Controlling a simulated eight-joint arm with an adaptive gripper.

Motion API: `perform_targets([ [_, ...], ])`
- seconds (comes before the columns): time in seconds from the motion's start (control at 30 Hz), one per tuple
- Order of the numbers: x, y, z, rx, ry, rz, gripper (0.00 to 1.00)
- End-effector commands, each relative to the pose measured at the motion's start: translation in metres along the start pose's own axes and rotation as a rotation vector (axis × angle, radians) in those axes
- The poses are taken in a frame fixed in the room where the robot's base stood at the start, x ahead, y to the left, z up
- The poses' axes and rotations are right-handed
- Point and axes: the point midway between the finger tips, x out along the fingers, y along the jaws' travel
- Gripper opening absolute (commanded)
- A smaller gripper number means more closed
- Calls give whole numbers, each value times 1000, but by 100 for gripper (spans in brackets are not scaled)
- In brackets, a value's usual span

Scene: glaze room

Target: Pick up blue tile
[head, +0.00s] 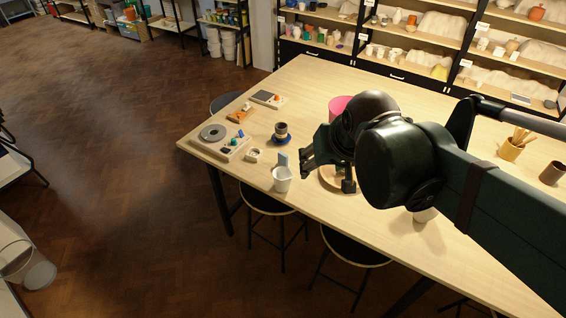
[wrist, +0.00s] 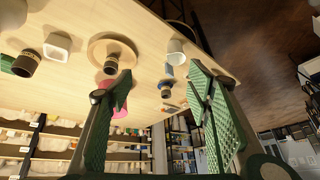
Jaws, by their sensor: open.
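A light blue tile (head: 283,159) shows upright at the rim of a white cup (head: 282,182) near the table's front edge; I cannot tell whether it stands in the cup or behind it. In the wrist view the blue tile (wrist: 169,70) shows beside the white cup (wrist: 176,56), in the gap between my fingers but farther off. My gripper (head: 326,173) is open and empty, above the table to the right of the cup and tile. In the wrist view my gripper (wrist: 160,80) has its two green fingers wide apart.
A dark cup (head: 281,129) stands on a blue dish (head: 281,141) behind the tile. A round wooden board (head: 328,179) and a pink object (head: 338,104) are partly hidden by my arm. A device with a grey disc (head: 213,132) sits at the table's left corner.

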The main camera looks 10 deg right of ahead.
Motion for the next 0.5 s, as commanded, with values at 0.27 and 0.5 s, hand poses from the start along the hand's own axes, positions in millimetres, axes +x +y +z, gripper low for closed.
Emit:
perform_targets([
  [0.27,19,-6,-33,82,-54,8,50],
  [0.5,39,-12,-58,152,-101,20,50],
])
